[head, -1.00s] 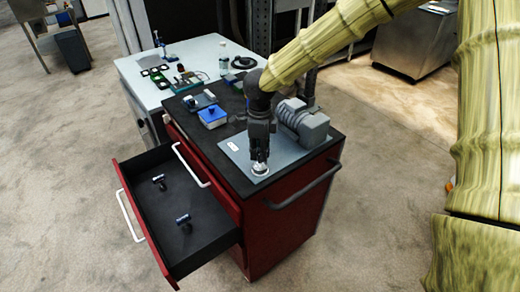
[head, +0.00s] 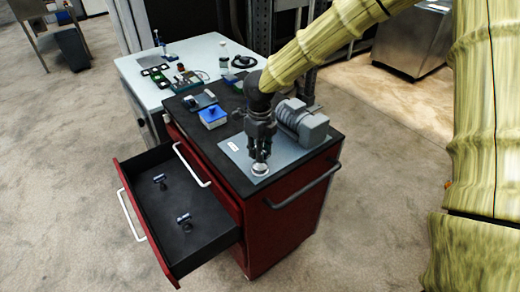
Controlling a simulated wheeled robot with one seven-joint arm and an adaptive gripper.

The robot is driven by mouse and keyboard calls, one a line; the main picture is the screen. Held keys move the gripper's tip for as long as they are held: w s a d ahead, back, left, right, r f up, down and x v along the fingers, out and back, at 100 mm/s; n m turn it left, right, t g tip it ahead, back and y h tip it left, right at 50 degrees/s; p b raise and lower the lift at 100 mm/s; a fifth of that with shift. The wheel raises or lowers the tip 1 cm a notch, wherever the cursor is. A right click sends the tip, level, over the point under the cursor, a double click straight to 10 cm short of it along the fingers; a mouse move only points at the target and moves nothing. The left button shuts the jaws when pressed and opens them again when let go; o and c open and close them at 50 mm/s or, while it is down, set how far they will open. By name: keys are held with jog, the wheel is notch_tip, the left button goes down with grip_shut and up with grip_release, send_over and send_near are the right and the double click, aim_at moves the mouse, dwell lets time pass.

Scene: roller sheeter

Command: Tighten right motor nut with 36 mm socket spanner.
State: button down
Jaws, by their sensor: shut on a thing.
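My gripper (head: 260,152) points straight down over the front of the grey plate on the red cabinet. Its fingers are shut on the socket spanner, mostly hidden between them; a bright round metal end (head: 259,169) shows just under the fingertips, at plate level. I cannot make out the nut under it, or whether the socket sits fully over it. The grey motor (head: 302,122) lies on the plate, right of and behind my gripper. Two other small socket tools, one farther back (head: 160,180) and one nearer (head: 184,220), lie in the open drawer.
The open drawer (head: 160,212) sticks out to the left of the red cabinet (head: 285,225). A blue box (head: 212,117) stands on the cabinet top behind the plate. A white table (head: 140,95) with several small items stands behind. A dark handle (head: 303,187) runs along the cabinet's right side.

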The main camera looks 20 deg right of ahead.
jog(key=shift+m, duration=0.9)
jog(key=m, duration=0.3)
jog(key=shift+m, duration=0.3)
jog(key=shift+m, duration=2.7)
jog(key=shift+n+p, duration=0.5)
jog(key=shift+p, duration=0.1)
